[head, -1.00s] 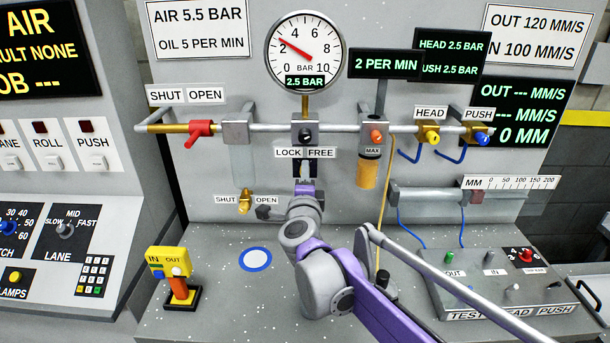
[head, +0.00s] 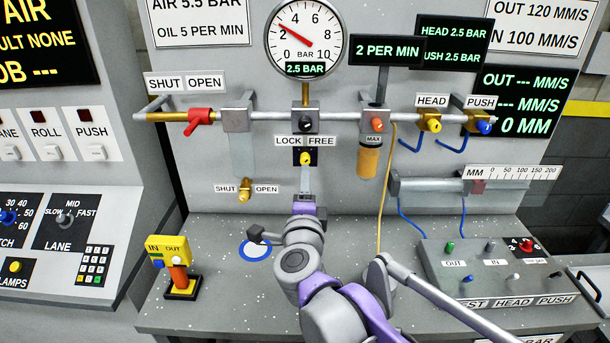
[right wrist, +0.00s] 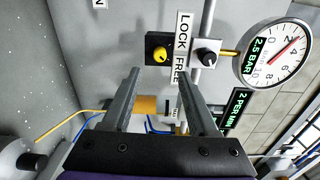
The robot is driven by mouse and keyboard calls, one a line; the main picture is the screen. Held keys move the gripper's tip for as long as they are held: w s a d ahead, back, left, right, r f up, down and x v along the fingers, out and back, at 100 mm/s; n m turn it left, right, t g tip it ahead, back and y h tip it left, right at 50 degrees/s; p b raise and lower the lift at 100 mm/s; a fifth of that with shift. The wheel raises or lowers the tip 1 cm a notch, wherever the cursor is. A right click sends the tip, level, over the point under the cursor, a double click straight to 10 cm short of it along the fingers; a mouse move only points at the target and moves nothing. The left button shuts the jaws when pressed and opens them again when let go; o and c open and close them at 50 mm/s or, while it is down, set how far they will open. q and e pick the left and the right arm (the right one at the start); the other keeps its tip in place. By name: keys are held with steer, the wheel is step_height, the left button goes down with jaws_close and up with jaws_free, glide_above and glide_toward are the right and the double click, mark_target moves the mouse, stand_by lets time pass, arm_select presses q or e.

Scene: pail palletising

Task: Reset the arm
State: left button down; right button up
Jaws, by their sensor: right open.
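My right gripper (head: 306,182) is open and empty, pointing at the grey panel just below the yellow knob (head: 305,159) under the LOCK FREE label (head: 305,141). In the right wrist view, the two fingers of the right gripper (right wrist: 157,72) stand wide apart with nothing between their tips. The yellow knob (right wrist: 160,54) shows beyond the fingers, apart from them. The right arm, grey and purple, comes in from the lower right over the bench. My left gripper is not in view.
A pipe with a red valve handle (head: 199,122) and regulators runs across the panel, under a round gauge (head: 306,39). A yellow control post (head: 172,262) stands left on the bench (head: 220,300). A switch box (head: 490,273) and a hanging yellow hose (head: 386,190) are to the right.

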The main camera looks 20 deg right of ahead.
steer(key=shift+v, duration=0.85)
steer(key=s+a+f+n+g+y, duration=0.25)
steer(key=s+f+n+y, duration=0.2)
steer(key=f+n, duration=0.3)
steer(key=s+a+f+n+g+y, duration=0.2)
steer(key=s+a+f+n+y, duration=0.15)
steer(key=s+f+n, duration=0.4)
steer(key=s+d+f+n+g+h, duration=0.1)
steer(key=s+d+f+n+g, duration=0.2)
steer(key=s+f, duration=0.3)
steer(key=s+d+f+n+g+h+p, duration=0.1)
steer(key=s+d+f+n+g+h, duration=0.1)
steer(key=s+d+f, duration=0.4)
steer(key=shift+s+f+n+g, duration=0.7)
steer(key=shift+n+g, duration=0.1)
steer(key=shift+g, duration=0.45)
